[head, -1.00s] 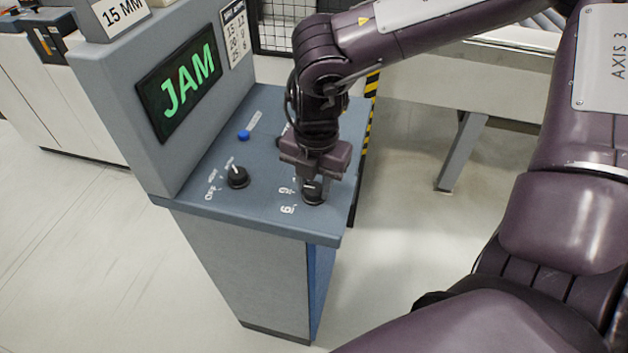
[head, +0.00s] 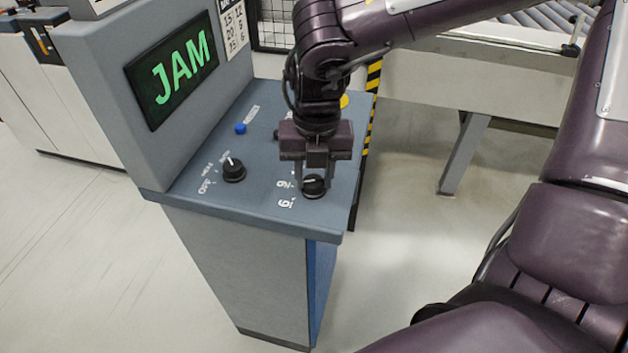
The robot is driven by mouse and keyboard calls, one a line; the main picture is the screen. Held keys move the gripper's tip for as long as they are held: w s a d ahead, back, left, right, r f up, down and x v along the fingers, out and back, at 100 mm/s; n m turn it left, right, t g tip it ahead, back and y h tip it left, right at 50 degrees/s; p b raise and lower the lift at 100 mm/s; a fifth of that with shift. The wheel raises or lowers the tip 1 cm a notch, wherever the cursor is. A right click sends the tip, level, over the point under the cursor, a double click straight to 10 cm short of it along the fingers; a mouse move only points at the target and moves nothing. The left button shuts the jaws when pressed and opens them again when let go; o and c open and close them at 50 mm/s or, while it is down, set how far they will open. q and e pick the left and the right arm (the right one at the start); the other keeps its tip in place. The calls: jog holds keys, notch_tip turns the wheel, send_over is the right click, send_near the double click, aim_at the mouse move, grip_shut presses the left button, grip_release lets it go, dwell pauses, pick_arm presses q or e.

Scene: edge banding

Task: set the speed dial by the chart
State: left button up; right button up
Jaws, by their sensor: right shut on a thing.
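The speed dial (head: 314,188) is a black knob near the right front of the blue-grey console top (head: 250,205). White figures stand at its left, among them 6 and 9; others are hidden behind my gripper. My right gripper (head: 316,180) points down over the dial, shut on it with a finger on either side. A white pointer mark shows on the knob, too small to read against the figures. The chart (head: 234,28) is a white card with two columns of numbers on the console's upright, its top cut off. My left gripper is out of view.
A green JAM screen (head: 172,68) faces me on the upright. A second black knob (head: 233,170) with an OFF label and a blue button (head: 240,129) sit left of the dial. A yellow part (head: 345,101) shows behind my wrist. A roller conveyor (head: 500,40) stands behind.

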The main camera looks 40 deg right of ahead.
aim_at(315, 180)
jog(key=shift+n+b, duration=0.7)
jog(key=shift+n, duration=1.1)
jog(key=o, duration=1)
jog(key=shift+r, duration=0.1)
notch_tip(315, 180, up, 8)
jog(key=shift+d+f, duration=0.1)
jog(key=shift+f, duration=0.1)
